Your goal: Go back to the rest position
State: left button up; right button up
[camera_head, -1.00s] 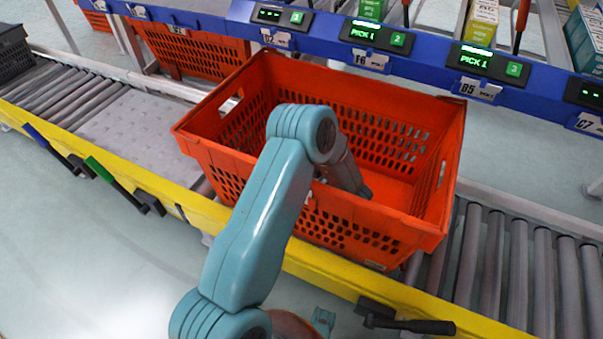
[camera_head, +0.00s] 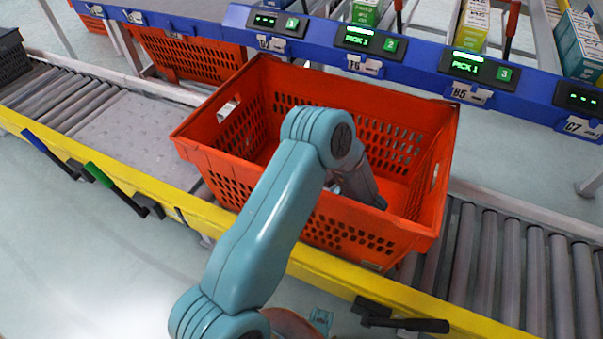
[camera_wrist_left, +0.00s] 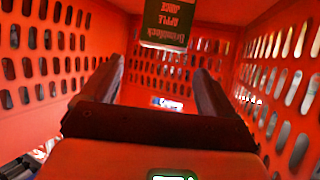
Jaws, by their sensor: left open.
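My left arm comes up from the bottom of the head view and bends over the near wall of the orange tote (camera_head: 215,165). My left gripper (camera_head: 378,203) is small and partly hidden by its own wrist there, at the tote's right half. In the left wrist view the two dark fingers (camera_wrist_left: 160,85) are spread apart with nothing between them. The perforated orange walls surround them. A dark apple juice carton (camera_wrist_left: 166,24) shows beyond the fingers at the top, its lettering upside down. My right gripper is not in view.
The tote sits on a roller conveyor (camera_head: 505,265) with a yellow front rail (camera_head: 318,266). Behind it runs a blue shelf rail (camera_head: 418,65) with lit pick displays. Cartons (camera_head: 470,25) stand on the shelf above. Another orange tote (camera_head: 192,58) is further back.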

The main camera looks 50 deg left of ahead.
pick_arm(q)
jog(key=shift+v, duration=0.9)
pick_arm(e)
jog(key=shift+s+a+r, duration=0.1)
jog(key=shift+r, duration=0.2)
